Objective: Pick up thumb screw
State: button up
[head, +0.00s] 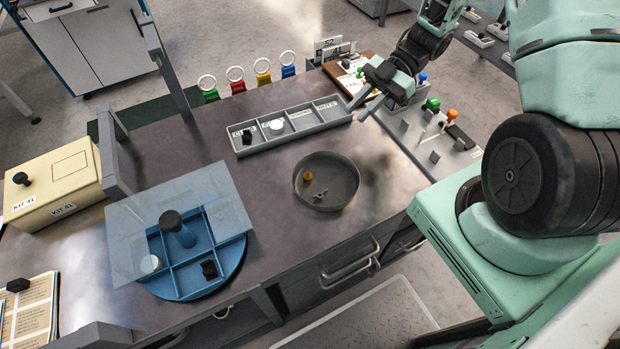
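A round dark grey tray (326,207) stands on the metal bench. In it lie a small brass-coloured knobbed piece (308,177) and a small grey piece (320,194). Either could be the thumb screw; they are too small to tell which. My gripper (363,105) is above the bench's back right, beyond the round tray and right of the long grey tray. Its two fingers point down-left and stand apart, with nothing seen between them.
A blue divided box (210,272) with a clear lid stands left. A cream KIT 41 box (62,180) is far left. A panel with coloured knobs (436,150) is right. Bare bench surrounds the round tray.

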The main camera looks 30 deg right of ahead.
jog(key=s, duration=0.2)
send_near(313, 176)
jog(key=shift+g, duration=0.3)
jog(key=a, duration=0.1)
jog(key=a+r, duration=0.1)
jog(key=a, duration=0.1)
jog(key=shift+s+a+r, duration=0.25)
jog(key=shift+s+a, duration=0.1)
jog(key=shift+a, duration=0.05)
jog(key=shift+p+x, duration=0.5)
jog(key=shift+x, duration=2.4)
jog(key=shift+w+f, duration=0.15)
grip_shut()
